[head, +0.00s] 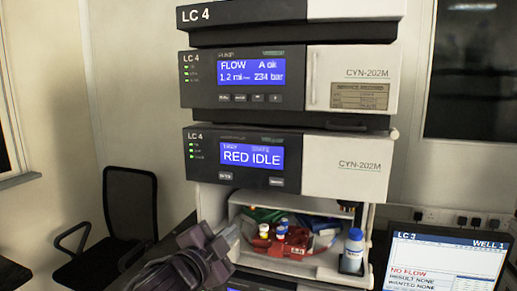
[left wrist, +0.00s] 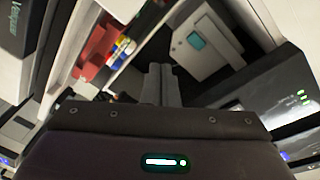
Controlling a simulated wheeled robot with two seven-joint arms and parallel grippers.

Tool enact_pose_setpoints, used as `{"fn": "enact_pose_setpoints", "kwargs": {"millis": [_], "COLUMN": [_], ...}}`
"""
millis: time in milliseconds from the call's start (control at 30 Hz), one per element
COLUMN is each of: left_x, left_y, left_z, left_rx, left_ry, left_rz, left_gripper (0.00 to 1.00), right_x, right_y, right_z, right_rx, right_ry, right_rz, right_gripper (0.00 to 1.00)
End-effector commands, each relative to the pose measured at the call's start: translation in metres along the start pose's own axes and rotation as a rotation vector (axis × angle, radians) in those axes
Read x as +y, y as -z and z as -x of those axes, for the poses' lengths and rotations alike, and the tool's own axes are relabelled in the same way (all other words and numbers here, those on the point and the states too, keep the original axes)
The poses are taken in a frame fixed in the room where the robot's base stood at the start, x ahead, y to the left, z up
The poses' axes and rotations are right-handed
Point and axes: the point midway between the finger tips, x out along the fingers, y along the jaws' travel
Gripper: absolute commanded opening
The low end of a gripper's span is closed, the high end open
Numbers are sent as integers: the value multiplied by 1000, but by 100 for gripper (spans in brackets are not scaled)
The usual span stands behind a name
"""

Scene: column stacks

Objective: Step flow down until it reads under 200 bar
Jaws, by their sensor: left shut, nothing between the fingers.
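The pump module (head: 215,92) is in the upper part of the LC 4 stack in the head view. Its blue display (head: 251,73) reads FLOW, A ok, 1.2 ml and 234 bar. A row of small buttons (head: 249,98) sits below the display. My left gripper (head: 228,236) is low in front of the stack, well below the pump, beside the open compartment. Its fingers are shut and empty, and they also show in the left wrist view (left wrist: 160,75). The right gripper is not in view.
Below the pump, a second module (head: 215,165) reads RED IDLE. The open compartment holds a red rack (head: 290,242) with vials. A laptop (head: 445,258) is at lower right, a black chair (head: 125,215) at left.

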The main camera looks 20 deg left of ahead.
Motion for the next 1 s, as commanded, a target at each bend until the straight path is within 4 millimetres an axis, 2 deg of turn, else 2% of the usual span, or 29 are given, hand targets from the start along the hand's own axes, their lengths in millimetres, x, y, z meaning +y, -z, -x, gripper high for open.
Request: {"fn": "enact_pose_setpoints", "kwargs": {"millis": [33, 100, 267, 400, 500, 700, 833, 1000], "left_x": [-20, -44, -92, -129, -150, -173, -178, -178], "left_y": [16, 39, 91, 136, 166, 203, 212, 214], "left_z": [0, 3, 18, 41, 60, 93, 102, 104], "left_rx": [51, 125, 283, 413, 497, 603, 630, 635], "left_ry": [34, 75, 163, 242, 291, 355, 369, 372], "left_rz": [-52, -127, -301, -467, -587, -761, -809, -817], "left_gripper": [0, 0, 0, 0, 0, 0, 0, 0], "right_x": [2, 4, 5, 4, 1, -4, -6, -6], "right_y": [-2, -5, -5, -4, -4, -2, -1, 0], "right_z": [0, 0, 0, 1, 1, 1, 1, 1], "right_rx": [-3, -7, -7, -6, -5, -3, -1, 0], "right_ry": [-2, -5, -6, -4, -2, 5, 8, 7], "right_rz": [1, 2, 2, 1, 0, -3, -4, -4], "right_gripper": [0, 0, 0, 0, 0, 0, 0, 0]}}
